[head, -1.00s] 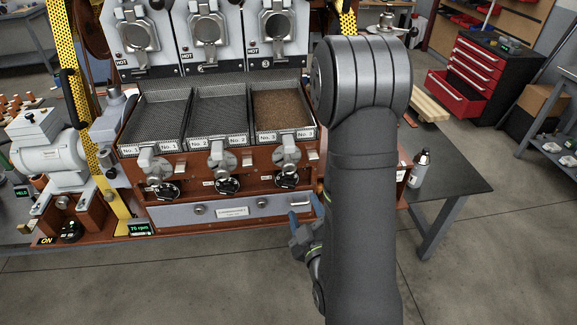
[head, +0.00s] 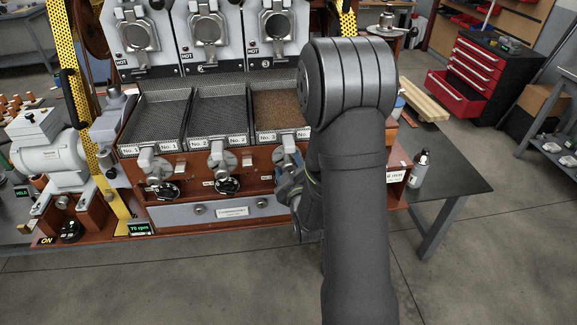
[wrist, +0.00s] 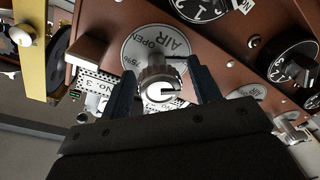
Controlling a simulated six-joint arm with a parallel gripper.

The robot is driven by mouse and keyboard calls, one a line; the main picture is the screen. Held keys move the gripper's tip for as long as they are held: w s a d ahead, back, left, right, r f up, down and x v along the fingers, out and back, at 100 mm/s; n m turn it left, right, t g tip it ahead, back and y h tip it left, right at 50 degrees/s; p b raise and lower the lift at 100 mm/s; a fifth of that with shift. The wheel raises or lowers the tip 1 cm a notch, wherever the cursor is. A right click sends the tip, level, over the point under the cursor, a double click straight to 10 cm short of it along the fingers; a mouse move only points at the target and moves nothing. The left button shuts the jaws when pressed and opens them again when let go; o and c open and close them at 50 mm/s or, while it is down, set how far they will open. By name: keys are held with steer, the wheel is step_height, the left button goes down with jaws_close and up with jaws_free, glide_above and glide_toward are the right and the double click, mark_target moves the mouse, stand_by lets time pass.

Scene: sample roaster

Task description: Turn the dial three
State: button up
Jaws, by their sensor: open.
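A silver knob (wrist: 160,82) with a white and black pointer mark lies between the fingers of my gripper (wrist: 159,72) in the wrist view. My gripper is open, a finger on either side of the knob; contact is unclear. In the wrist view, a black numbered dial (wrist: 200,8) is partly cut off at the top edge. In the head view, my gripper (head: 289,182) is at the panel below the No. 3 tray (head: 283,135) and hides the black dial there.
Two more black dials, left (head: 167,191) and middle (head: 227,186), sit on the same panel. The middle one also shows in the wrist view (wrist: 293,62). A grey drawer (head: 232,211) is below. A bottle (head: 419,168) stands right on the table.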

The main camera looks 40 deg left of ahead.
steer(key=c, duration=1)
